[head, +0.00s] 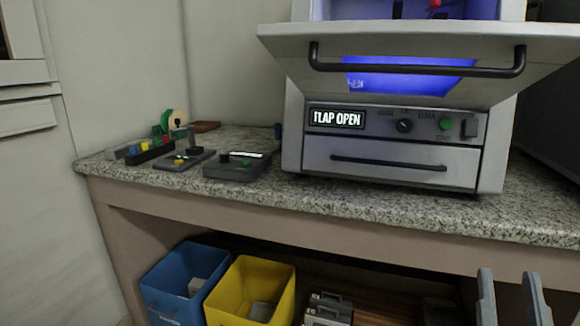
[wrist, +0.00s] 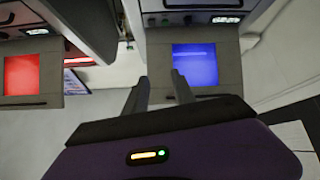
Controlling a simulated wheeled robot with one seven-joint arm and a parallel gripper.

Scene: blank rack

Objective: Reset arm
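My gripper (head: 512,300) shows at the bottom right of the head view, with two grey fingers pointing up and a gap between them. In the wrist view my gripper (wrist: 158,90) has its fingers apart with nothing between them. It is in front of and below the counter, to the right of the open machine (head: 390,150). The machine's flap (head: 420,85) is raised, with a dark handle and a blue-lit window. Its display reads "FLAP OPEN".
A granite counter (head: 330,200) carries the machine, a small control box (head: 235,168) and a tray of coloured parts (head: 140,152). Below stand a blue bin (head: 165,278) and a yellow bin (head: 235,275). The wrist view also shows a machine with a red-lit window (wrist: 35,75).

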